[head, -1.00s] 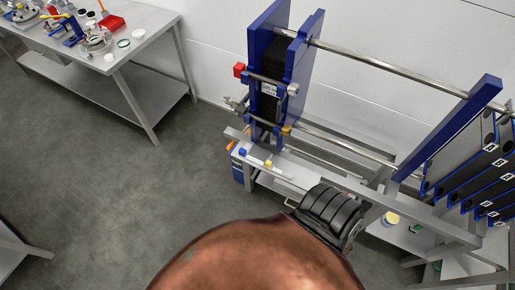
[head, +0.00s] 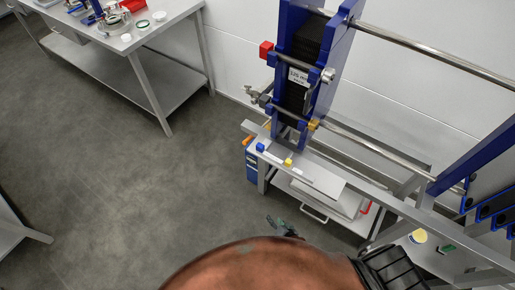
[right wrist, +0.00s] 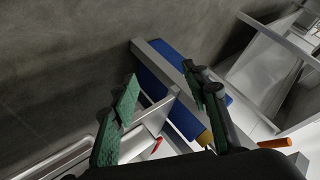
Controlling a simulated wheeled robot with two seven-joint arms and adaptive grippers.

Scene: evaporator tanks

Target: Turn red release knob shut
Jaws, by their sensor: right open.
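A red block-shaped knob (head: 266,50) sits on the left side of the blue plate press (head: 342,45) in the head view. A smaller red part (head: 366,207) shows low under the grey frame, and a red piece (right wrist: 157,146) shows in the right wrist view. I cannot tell which is the release knob. My right gripper (head: 284,228) is below the press, apart from the red block, partly hidden by my arm. In the right wrist view its green-padded fingers (right wrist: 162,88) are open with nothing held between them. My left gripper is not in view.
A blue knob (head: 260,147) and a yellow knob (head: 288,162) sit on the grey ledge below the press. An orange handle (head: 248,140) sticks out at its left end. A steel bench (head: 165,45) stands at the upper left. The floor between is clear.

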